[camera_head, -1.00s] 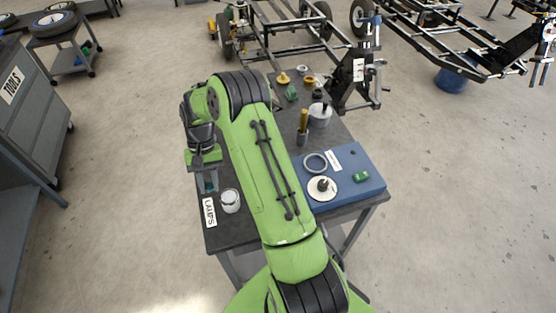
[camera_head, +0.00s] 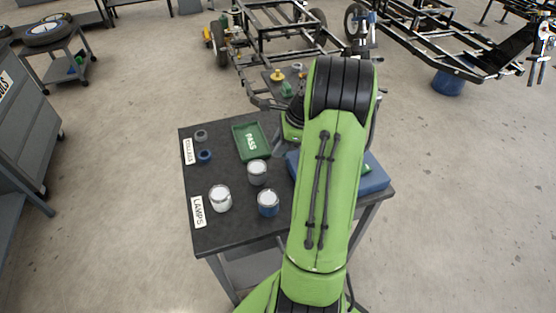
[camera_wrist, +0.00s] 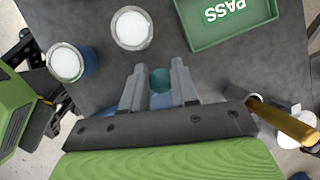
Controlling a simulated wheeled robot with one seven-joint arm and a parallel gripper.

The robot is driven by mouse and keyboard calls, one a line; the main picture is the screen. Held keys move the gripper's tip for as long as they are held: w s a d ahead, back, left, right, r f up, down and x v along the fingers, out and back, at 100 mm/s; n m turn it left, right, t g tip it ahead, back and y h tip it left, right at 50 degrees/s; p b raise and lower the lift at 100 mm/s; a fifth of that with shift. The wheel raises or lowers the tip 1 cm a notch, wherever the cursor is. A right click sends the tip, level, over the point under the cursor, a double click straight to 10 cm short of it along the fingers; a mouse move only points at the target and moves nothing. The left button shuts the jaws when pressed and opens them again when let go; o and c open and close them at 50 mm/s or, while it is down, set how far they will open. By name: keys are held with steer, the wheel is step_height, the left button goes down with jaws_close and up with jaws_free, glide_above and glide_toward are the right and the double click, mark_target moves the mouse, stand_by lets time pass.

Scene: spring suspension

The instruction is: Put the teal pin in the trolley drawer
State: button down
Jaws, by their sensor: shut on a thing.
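My gripper (camera_wrist: 160,68) is shut on the teal pin (camera_wrist: 160,80), whose round end shows between the two fingers in the wrist view. The rest of the pin is mostly hidden. The gripper is over the dark table (camera_head: 225,240), near the green PASS tray (camera_head: 251,141). In the head view my own arm hides the gripper and the pin. A grey cabinet (camera_head: 22,130) with a partly cut-off label stands at the left edge, and a small trolley (camera_head: 65,58) carrying tyres is at the top left. I cannot tell which has the drawer; no open drawer shows.
White-topped cans (camera_head: 220,198) stand on the table, including a blue one (camera_head: 268,203). Small rings (camera_head: 204,156) lie by the labels. A gold rod (camera_wrist: 285,122) is right of the gripper. Vehicle frames (camera_head: 300,40) stand behind. Floor between table and cabinet is clear.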

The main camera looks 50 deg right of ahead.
step_height(320, 180, down, 5)
steer(key=shift+b, duration=0.8)
steer(key=shift+r, duration=0.1)
steer(key=c, duration=1.3)
jaws_free()
steer(key=o, duration=0.4)
steer(key=shift+o, duration=0.2)
